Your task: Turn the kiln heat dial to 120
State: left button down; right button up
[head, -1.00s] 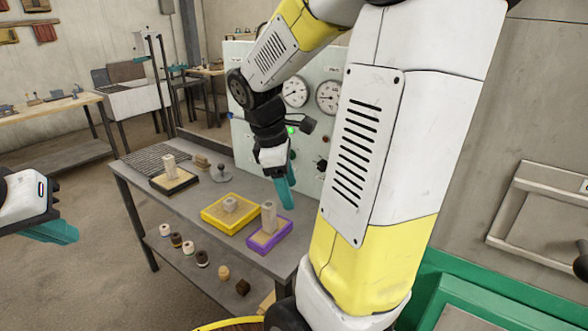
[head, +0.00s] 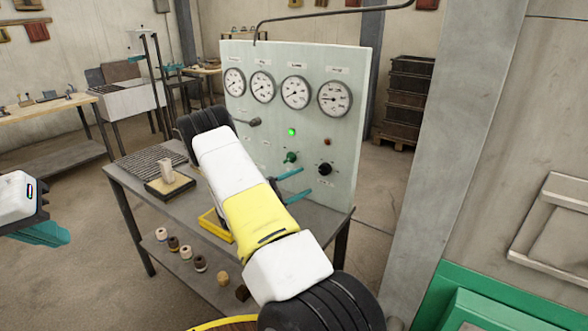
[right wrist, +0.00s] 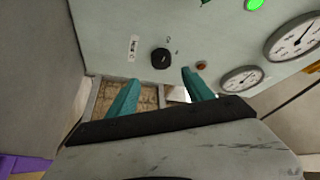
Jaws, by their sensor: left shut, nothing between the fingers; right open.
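The pale upright panel (head: 340,60) carries a black dial (head: 325,168) low on its right side and a green knob (head: 290,157) left of it. The labels are too small to read. The black dial also shows in the right wrist view (right wrist: 160,58), with a small white label beside it. My right gripper (head: 306,180) is open and empty, its teal fingers pointing towards the panel. In the right wrist view the dial appears just beyond and between the fingertips, apparently untouched. My left gripper (head: 40,233) is shut and empty at the left edge, far from the panel.
Several round gauges (head: 334,98), a lit green lamp (head: 291,132) and a red button (head: 327,141) sit above the knobs. The grey table (head: 140,178) holds a black tray (head: 170,185) and a yellow tray (head: 213,226), partly hidden by my arm.

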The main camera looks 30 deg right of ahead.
aim_at(322, 171)
jog(key=shift+n+t, duration=0.4)
jog(key=shift+n, duration=0.2)
jog(key=d, duration=0.5)
jog(key=d+r, duration=0.1)
jog(key=d, duration=0.1)
jog(key=shift+w+d+r, duration=0.1)
jog(key=shift+w+d, duration=0.15)
jog(key=shift+w, duration=0.15)
jog(key=shift+c, duration=0.2)
grip_shut()
